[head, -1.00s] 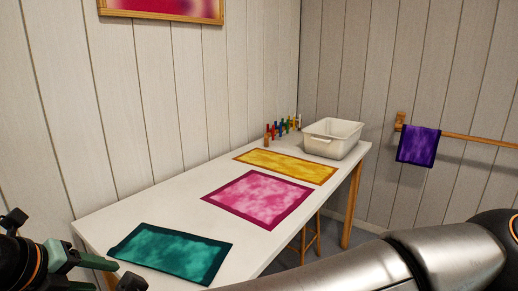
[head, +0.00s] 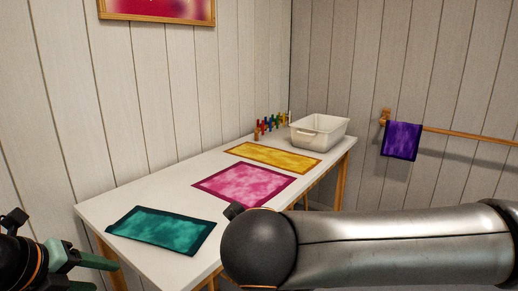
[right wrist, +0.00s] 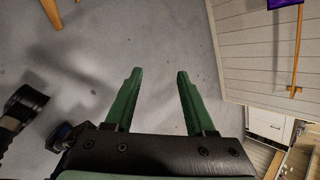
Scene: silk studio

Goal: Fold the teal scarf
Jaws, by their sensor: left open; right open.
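The teal scarf (head: 163,230) lies flat on the near end of the white table (head: 98,213) in the head view, a rectangle with a dark border. My left gripper (head: 98,273) is at the lower left of the head view, partly cut off by the edge, open and apart from the scarf. My right gripper (right wrist: 158,84) shows in the right wrist view with its two green fingers spread and nothing between them, above the grey floor. In the head view my right arm crosses the lower right, and its gripper cannot be made out there.
A pink scarf (head: 244,184) and a yellow scarf (head: 272,158) lie flat farther along the table. A white bin (head: 320,132) and several small coloured bottles (head: 270,126) stand at the far end. A purple scarf (head: 401,141) hangs on a wooden wall rail (head: 468,136).

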